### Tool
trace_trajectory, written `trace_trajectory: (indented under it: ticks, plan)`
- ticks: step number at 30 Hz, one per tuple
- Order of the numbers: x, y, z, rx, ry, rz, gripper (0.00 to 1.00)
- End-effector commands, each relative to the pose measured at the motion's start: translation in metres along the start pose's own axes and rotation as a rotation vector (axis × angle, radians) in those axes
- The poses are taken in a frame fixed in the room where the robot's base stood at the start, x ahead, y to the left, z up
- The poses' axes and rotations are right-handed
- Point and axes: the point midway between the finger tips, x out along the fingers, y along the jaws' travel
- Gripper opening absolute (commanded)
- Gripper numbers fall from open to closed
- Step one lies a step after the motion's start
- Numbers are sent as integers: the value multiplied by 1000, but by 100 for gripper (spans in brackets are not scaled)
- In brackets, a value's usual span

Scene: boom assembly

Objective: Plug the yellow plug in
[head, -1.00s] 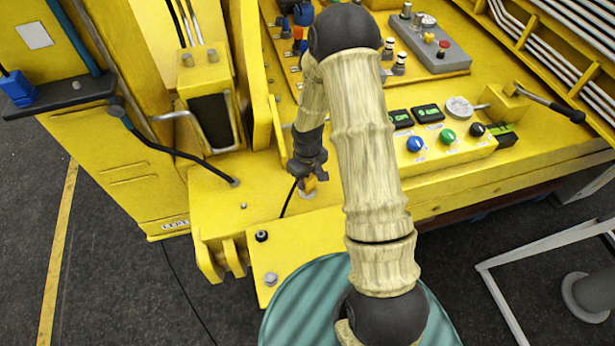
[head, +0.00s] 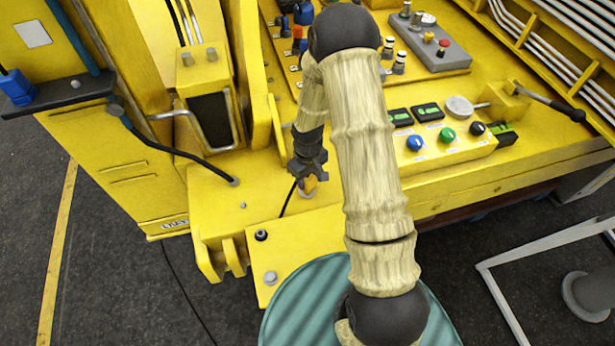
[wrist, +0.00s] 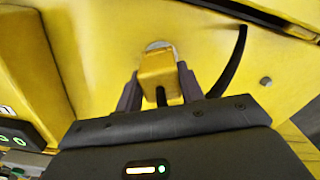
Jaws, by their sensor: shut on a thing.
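The yellow plug (wrist: 157,68) is held between the two fingers of my gripper (wrist: 158,88) in the wrist view. A black cable bends away from it to the right. Just beyond the plug is a pale round fitting (wrist: 158,45) on the yellow surface, partly hidden by the plug. I cannot tell whether the plug touches it or sits in it. In the head view my gripper (head: 309,180) points down at the yellow deck, with a small part of the plug (head: 308,185) showing below the fingers.
A control panel with coloured buttons (head: 447,134) and a lever (head: 550,100) lies to the right. A black hose (head: 180,152) ends on the deck to the left. A teal ribbed drum (head: 310,300) is in front. A white frame (head: 540,243) stands at lower right.

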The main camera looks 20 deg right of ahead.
Motion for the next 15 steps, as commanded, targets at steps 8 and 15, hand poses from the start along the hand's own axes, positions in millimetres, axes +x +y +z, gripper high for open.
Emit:
trace_trajectory:
  ticks: [8, 15]
  plan:
    - [0, -1, 0, -2, 1, 0, 11]
    - [3, -1, 0, -1, 0, 0, 11]
